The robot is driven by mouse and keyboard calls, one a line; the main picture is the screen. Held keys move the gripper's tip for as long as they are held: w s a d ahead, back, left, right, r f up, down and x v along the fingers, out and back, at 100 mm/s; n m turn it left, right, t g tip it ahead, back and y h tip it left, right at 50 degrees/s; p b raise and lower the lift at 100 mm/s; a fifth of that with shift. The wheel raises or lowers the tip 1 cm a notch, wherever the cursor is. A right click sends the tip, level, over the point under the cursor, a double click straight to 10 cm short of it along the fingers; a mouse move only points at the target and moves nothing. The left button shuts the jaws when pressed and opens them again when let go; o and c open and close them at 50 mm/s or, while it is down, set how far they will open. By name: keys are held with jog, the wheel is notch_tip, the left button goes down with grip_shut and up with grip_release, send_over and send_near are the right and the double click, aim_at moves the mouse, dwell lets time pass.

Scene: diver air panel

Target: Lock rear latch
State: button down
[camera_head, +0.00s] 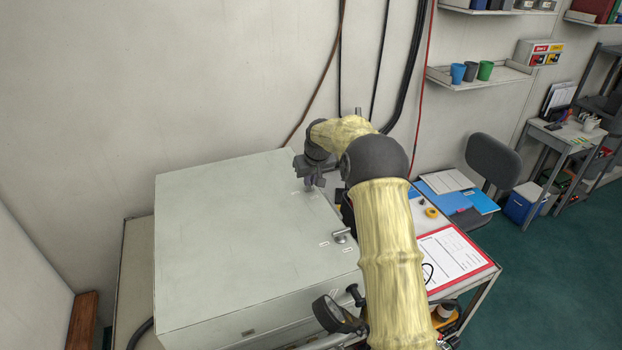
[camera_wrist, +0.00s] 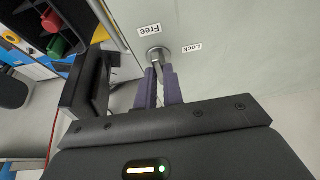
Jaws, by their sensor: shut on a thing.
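The rear latch (camera_wrist: 158,54) is a small metal knob with a short lever on the top of the pale grey panel box (camera_head: 230,240). In the wrist view, a "Free" label (camera_wrist: 149,29) is just above it and a "Lock" label (camera_wrist: 192,47) is to its right. My gripper (camera_wrist: 159,80) has its two purple fingers closed on the latch lever, which points down toward the gripper in this view. In the head view, my gripper (camera_head: 309,184) is at the far right part of the box top and largely hides the rear latch.
A second, front latch (camera_head: 342,236) with two small labels is nearer on the box top. Hoses hang on the wall behind.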

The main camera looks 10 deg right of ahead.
jog(key=shift+a+m, duration=0.1)
jog(key=shift+m, duration=0.2)
jog(key=m, duration=0.1)
jog(key=m+h+b, duration=0.1)
jog(key=m, duration=0.2)
jog(key=shift+a+h, duration=0.25)
jog(key=shift+h, duration=0.15)
jog(key=m+h, duration=0.1)
jog(key=m, duration=0.1)
jog(key=m+g+h+p, duration=0.1)
jog(key=m, duration=0.2)
jog(key=shift+w+a+r, duration=0.15)
jog(key=shift+w+a, duration=0.05)
jog(key=m+p, duration=0.2)
jog(key=m+g+h+p, duration=0.1)
jog(key=m, duration=0.2)
jog(key=shift+w+a+r+p, duration=0.1)
jog(key=shift+w+r+p, duration=0.05)
jog(key=shift+p, duration=0.2)
jog(key=shift+w+f+m+g+p, duration=0.1)
jog(key=shift+f+m+g+p, duration=0.1)
jog(key=shift+m+g+p, duration=1.1)
jog(key=shift+m+t+p, duration=0.4)
jog(key=shift+m, duration=0.1)
jog(key=c, duration=1.5)
grip_release()
